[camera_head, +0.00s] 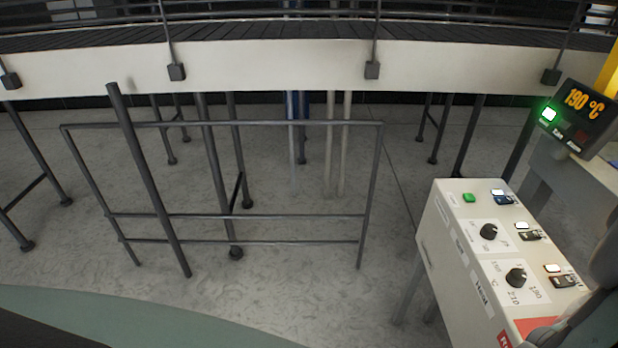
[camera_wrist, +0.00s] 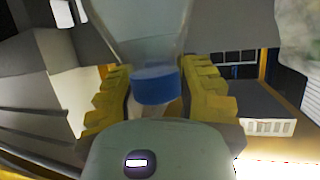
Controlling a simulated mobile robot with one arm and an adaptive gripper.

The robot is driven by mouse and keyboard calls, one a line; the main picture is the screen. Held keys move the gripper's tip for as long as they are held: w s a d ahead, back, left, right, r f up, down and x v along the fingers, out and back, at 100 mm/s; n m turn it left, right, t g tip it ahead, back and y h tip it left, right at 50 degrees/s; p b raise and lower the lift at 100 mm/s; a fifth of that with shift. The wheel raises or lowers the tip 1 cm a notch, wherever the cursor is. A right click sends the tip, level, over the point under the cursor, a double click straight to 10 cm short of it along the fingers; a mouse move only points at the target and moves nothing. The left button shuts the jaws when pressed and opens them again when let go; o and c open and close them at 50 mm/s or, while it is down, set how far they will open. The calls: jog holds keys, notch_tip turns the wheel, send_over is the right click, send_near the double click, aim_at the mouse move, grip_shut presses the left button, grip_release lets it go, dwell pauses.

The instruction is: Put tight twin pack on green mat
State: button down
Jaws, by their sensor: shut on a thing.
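In the wrist view, the yellow fingers of my gripper (camera_wrist: 157,95) are shut on a clear, see-through bottle (camera_wrist: 150,42) with a blue band or cap (camera_wrist: 155,86) between the fingers. I cannot tell whether it is part of a twin pack; no second bottle shows clearly. I cannot make out a green mat in either view.
In the head view, a control box (camera_head: 465,240) with knobs stands at the right, below a display (camera_head: 580,115) reading 190 °C. A grey rail frame (camera_head: 290,216) stands mid-floor before a long conveyor (camera_head: 270,65). Open floor (camera_head: 300,290) lies between.

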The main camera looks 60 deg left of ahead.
jog(key=shift+f+b, duration=0.2)
jog(key=shift+b, duration=0.1)
jog(key=c, duration=0.6)
grip_release()
jog(key=shift+a, duration=0.1)
jog(key=shift+v, duration=5.95)
jog(key=shift+r, duration=0.1)
jog(key=shift+a, duration=0.1)
jog(key=shift+p+v, duration=1.35)
jog(key=shift+v, duration=2.55)
